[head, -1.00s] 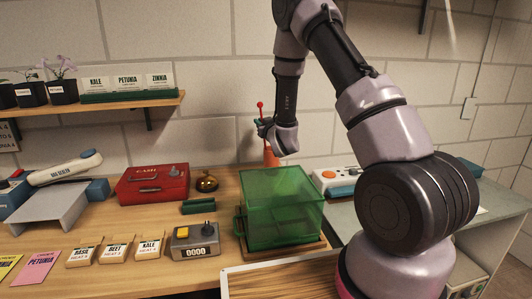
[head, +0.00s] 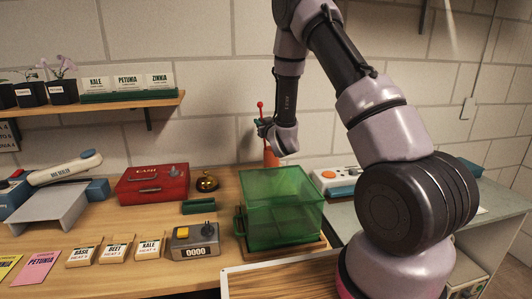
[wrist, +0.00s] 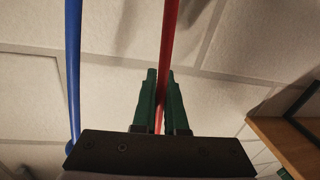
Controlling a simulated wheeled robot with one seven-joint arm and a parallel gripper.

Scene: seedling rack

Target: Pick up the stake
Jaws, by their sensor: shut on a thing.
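An orange holder (head: 271,157) stands below, partly hidden by my wrist and the green box. I cannot tell whether the stake's lower end is inside it.
A blue rod (wrist: 73,70) stands left of the fingers in the wrist view. A translucent green box (head: 282,205) stands in front of my gripper. A red cash box (head: 152,187), a brass bell (head: 207,183) and a counter device (head: 194,243) sit to the left on the bench.

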